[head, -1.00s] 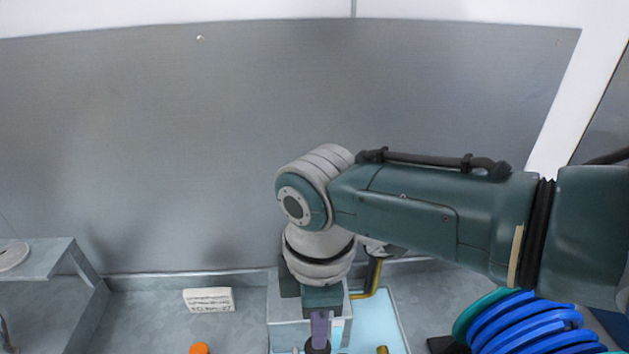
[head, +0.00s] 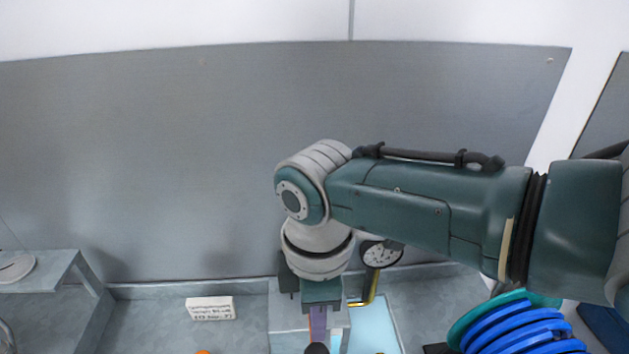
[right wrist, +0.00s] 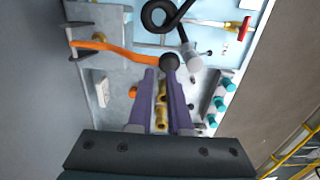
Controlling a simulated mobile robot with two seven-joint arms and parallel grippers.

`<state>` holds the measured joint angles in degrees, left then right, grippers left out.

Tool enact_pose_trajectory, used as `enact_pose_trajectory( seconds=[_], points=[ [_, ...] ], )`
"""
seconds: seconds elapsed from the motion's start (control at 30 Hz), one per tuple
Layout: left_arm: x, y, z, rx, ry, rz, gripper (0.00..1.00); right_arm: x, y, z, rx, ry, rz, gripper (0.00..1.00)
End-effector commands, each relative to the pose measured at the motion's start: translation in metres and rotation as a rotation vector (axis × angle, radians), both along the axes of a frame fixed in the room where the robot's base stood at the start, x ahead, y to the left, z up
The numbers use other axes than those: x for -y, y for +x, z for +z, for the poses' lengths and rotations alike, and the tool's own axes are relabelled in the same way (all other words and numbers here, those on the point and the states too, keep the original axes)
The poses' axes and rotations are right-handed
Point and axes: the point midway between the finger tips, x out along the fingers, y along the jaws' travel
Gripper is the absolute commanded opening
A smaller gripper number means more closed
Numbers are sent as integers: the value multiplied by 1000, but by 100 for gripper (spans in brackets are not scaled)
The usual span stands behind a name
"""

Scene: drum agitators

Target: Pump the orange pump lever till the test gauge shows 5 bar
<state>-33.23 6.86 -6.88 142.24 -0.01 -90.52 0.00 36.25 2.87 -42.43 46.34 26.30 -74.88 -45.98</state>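The orange pump lever (right wrist: 105,48) runs across the upper left of the right wrist view and ends in a black ball knob (right wrist: 170,62). My right gripper (right wrist: 161,74) has its two purple fingers apart, with brass fittings visible in the gap. The knob is at the fingertips, overlapping the right-hand one; I cannot tell if they touch. In the head view my right gripper (head: 318,325) points down, with the knob (head: 316,349) just below it at the frame's bottom edge. A round white-faced gauge (head: 381,254) shows beside my wrist; its reading is too small to tell. My left gripper is out of view.
A white label block (head: 211,308) stands at the back left of the bench. A grey shelf (head: 45,268) is at the far left. Blue ribbed hose (head: 525,328) lies at the lower right. Teal-capped fittings (right wrist: 222,100) and a red valve handle (right wrist: 244,28) sit right of the fingers.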

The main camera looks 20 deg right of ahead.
Motion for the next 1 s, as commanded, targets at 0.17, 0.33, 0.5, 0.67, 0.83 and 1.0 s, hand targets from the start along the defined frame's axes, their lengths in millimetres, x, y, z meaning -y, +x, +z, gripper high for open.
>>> enact_pose_trajectory(
  seconds=[0.17, 0.33, 0.5, 0.67, 0.83, 1.0],
  points=[
    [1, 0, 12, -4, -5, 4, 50, -8, -5, 9, -3, 2, 2, 18],
    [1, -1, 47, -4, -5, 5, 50, -33, -23, 34, -4, 3, 4, 18],
    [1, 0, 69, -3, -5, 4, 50, -56, -39, 49, -3, 2, 2, 18],
    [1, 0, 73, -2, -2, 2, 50, -65, -45, 51, -2, 1, 0, 18],
    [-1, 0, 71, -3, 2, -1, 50, -65, -45, 49, -1, 0, 0, 18],
    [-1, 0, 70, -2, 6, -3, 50, -65, -44, 49, -1, 0, 0, 18]
  ],
)
